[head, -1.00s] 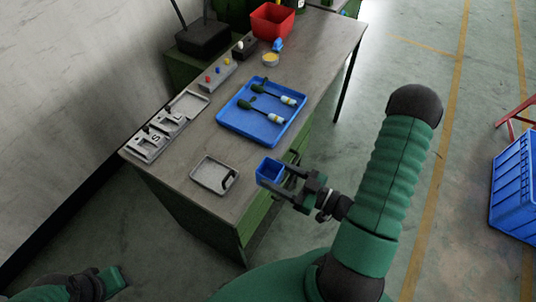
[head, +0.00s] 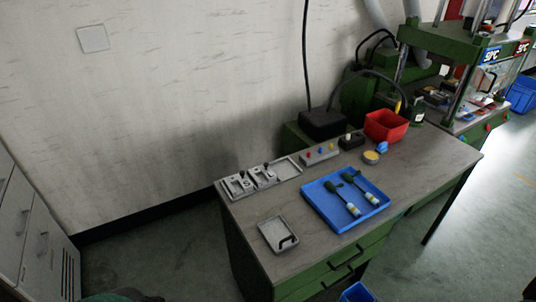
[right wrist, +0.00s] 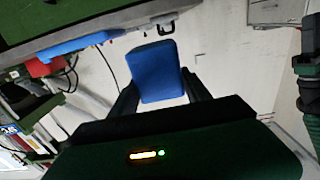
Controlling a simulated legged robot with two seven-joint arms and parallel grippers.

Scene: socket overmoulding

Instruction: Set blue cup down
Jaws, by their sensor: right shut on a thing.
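The blue cup (head: 357,293) shows at the bottom edge of the head view, partly cut off, in front of the green drawers and below the worktop's front edge. In the right wrist view, the cup (right wrist: 157,68) sits between the dark fingers of my right gripper (right wrist: 161,90), which is shut on it. The cup is clear of the table there. My right gripper is out of the head view. My left gripper is in neither view.
Bare worktop lies between the two trays.

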